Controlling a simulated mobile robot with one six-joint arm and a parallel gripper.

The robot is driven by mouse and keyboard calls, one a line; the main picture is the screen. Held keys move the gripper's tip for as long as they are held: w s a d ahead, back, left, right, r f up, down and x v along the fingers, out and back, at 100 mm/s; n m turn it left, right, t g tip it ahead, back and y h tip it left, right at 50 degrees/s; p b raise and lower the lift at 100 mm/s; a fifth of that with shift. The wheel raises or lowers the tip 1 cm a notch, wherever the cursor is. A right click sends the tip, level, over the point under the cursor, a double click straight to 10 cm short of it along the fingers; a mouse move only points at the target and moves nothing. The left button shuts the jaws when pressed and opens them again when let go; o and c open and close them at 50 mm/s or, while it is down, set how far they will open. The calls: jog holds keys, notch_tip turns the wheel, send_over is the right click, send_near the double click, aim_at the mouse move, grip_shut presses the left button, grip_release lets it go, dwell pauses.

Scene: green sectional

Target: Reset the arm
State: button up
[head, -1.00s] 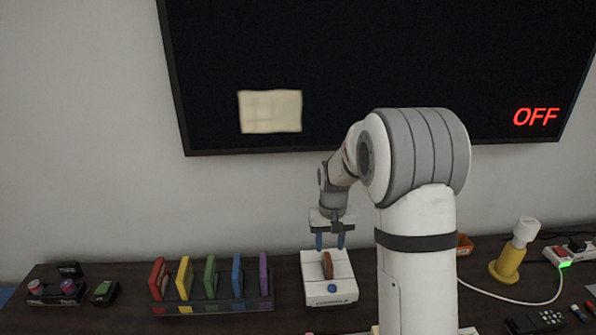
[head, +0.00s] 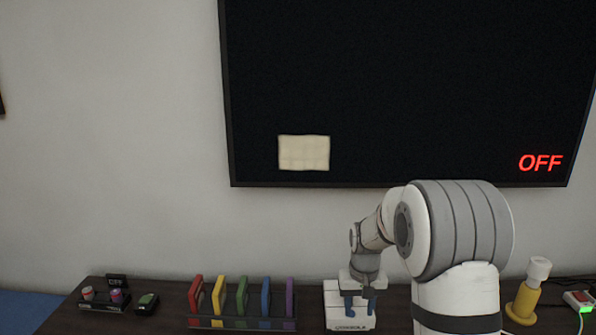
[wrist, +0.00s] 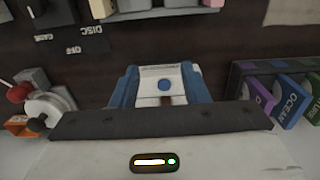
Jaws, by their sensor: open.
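My gripper (head: 359,304) is open, with its blue fingers pointing down over the white console (head: 333,300). A small brown strip (wrist: 178,100) shows just below the button, mostly hidden by the gripper body. I cannot tell whether the fingers touch the console. My arm is bent, its elbow raised at right in the head view.
Coloured cases (head: 242,298) stand in a rack left of the console. A yellow and white joystick-like thing (head: 527,292) stands at right. The wall screen (head: 400,90) reads OFF and bears a pale square (head: 304,153). Dark table shows between the items.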

jog(key=s+r+t, duration=0.1)
jog(key=s+r, duration=0.3)
jog(key=s, duration=0.5)
jog(key=s+r, duration=0.4)
jog(key=s, duration=0.5)
jog(key=s+r+t, duration=0.1)
jog(key=s+r, duration=0.2)
jog(key=s, duration=0.6)
jog(key=shift+s+r+t, duration=0.25)
jog(key=shift+r+t, duration=0.05)
jog(key=shift+r, duration=0.1)
jog(key=shift+a, duration=0.1)
